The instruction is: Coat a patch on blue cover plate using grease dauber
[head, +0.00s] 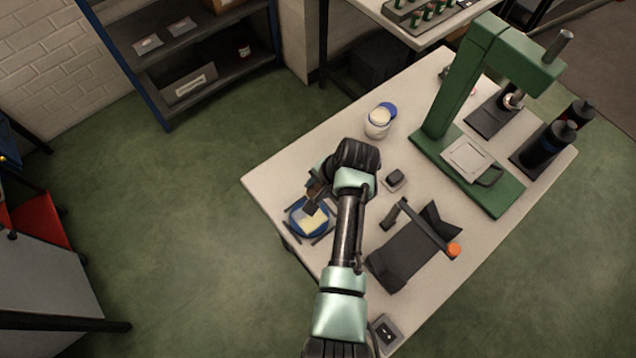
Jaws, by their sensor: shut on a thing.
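The blue cover plate (296,227) lies near the left edge of the pale workbench. A pale yellow patch (316,223) shows on its face. My gripper (317,189) is above the plate's upper side, partly hidden by my own wrist. It is shut on the grease dauber (311,208), whose dark head is over the plate beside the yellow patch. I cannot tell whether the head touches the plate. The dauber's handle is mostly hidden by the gripper.
A white jar (377,127) with a blue lid stands beyond my wrist. A small dark block (395,177) is right of it. A green press (468,165) and dark bottles (545,145) stand at the right. A dark cradle with an orange-knobbed bar (410,247) lies nearer.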

